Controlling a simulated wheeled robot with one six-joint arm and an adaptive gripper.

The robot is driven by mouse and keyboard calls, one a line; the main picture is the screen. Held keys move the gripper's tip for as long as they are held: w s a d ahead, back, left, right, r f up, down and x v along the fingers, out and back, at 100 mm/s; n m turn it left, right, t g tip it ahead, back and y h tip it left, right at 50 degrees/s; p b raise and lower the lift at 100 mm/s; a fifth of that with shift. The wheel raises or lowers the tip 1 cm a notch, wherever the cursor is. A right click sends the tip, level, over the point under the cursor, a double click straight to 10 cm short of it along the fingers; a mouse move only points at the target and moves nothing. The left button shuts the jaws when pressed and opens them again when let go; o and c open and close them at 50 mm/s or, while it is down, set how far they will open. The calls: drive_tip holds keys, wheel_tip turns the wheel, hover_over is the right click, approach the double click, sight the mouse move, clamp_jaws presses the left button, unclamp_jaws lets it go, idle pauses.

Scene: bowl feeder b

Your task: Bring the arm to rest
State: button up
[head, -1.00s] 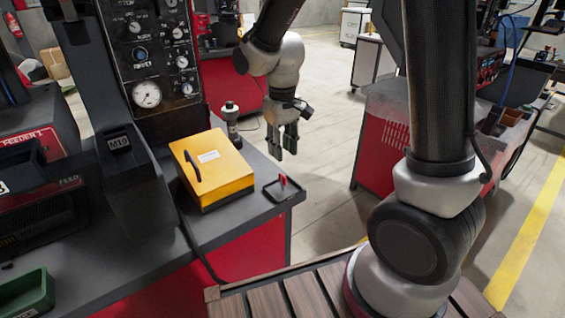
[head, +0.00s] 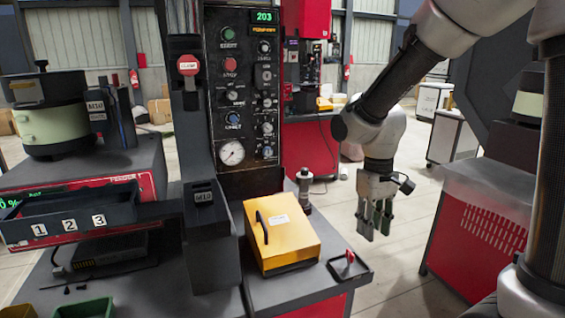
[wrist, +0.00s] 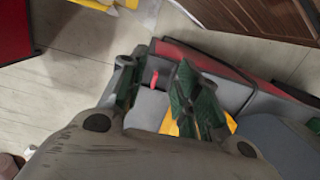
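My arm comes in from the upper right of the head view and bends down at the wrist. My gripper (head: 375,228) hangs in the air, fingers down, to the right of the yellow box and the small black tray. Its two fingers are apart with nothing between them. In the wrist view the green-grey fingers (wrist: 160,95) also stand apart, with the bench seen beyond them.
On the bench are a yellow box (head: 290,240), a small black tray (head: 338,277) with a red-topped item, and a dark cylinder (head: 305,190). A control panel (head: 238,100) stands behind. A red cabinet (head: 470,235) is at right; open floor lies between.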

drive_tip(key=s+d+r+m+t, duration=0.3)
drive_tip(key=s+d+r+t, duration=0.2)
drive_tip(key=s+d+r, duration=0.7)
drive_tip(key=shift+s+d+r+m, duration=0.15)
drive_tip(key=shift+s+r+m, duration=0.25)
drive_tip(key=shift+s+r, duration=0.4)
